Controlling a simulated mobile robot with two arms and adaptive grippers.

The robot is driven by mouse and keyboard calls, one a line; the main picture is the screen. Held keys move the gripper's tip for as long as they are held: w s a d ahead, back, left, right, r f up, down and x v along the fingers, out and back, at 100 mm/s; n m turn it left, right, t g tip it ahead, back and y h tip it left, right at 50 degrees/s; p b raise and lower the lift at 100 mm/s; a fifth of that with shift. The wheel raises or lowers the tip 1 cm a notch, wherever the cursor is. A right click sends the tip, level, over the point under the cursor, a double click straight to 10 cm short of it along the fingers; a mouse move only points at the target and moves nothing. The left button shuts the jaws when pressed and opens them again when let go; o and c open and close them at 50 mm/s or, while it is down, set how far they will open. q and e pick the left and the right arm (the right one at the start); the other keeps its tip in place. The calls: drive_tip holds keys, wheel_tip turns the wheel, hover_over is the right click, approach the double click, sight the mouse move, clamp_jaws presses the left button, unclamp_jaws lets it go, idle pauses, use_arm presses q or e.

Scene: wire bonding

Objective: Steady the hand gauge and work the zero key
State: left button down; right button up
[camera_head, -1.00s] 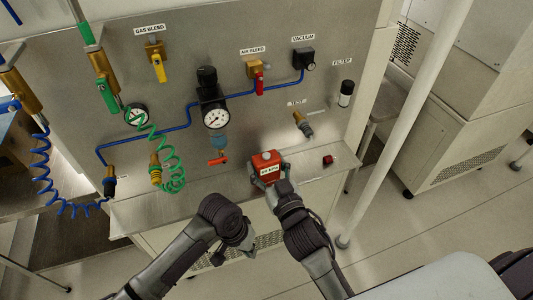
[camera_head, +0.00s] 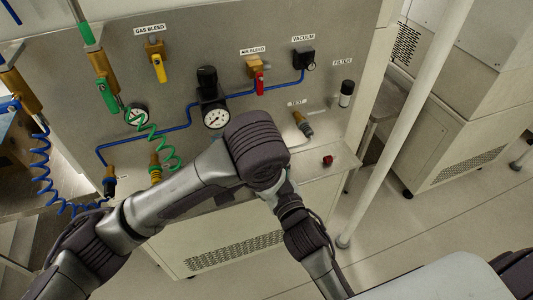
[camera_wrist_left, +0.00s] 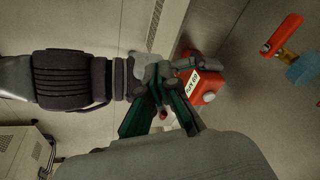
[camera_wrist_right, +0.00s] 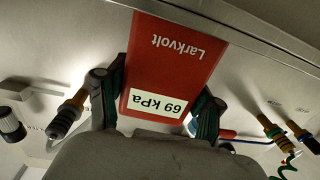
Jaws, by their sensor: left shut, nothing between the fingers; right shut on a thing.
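The hand gauge is a red box (camera_wrist_right: 172,65) marked "Larkvolt" with a white "69 kPa" display, upside down in the right wrist view. My right gripper (camera_wrist_right: 155,92) is shut on it, one finger on each side. In the left wrist view the gauge (camera_wrist_left: 196,85) shows its display and a pale round key (camera_wrist_left: 208,97). My left gripper (camera_wrist_left: 159,82) is shut and empty, its tips beside the gauge and apparently in front of the right gripper; contact cannot be told. In the head view my left arm hides the gauge and both gripper tips.
The steel panel behind carries a round dial gauge (camera_head: 216,117), a yellow gas bleed lever (camera_head: 159,70), a red air bleed lever (camera_head: 260,84) and a test fitting (camera_head: 303,124). A small red part (camera_head: 328,160) sits on the ledge. A pale pole (camera_head: 405,120) stands at right.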

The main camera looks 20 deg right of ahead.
use_arm(q)
drive_tip(key=w+d+r+m+t+h, duration=0.2)
drive_tip(key=w+d+r+t, duration=0.2)
drive_tip(key=w+r, duration=0.6)
drive_tip(key=shift+r+t, duration=0.3)
drive_tip(key=shift+t, duration=0.3)
drive_tip(key=shift+f, duration=0.1)
drive_tip(key=shift+f, duration=4.4)
drive_tip(key=shift+f, duration=0.4)
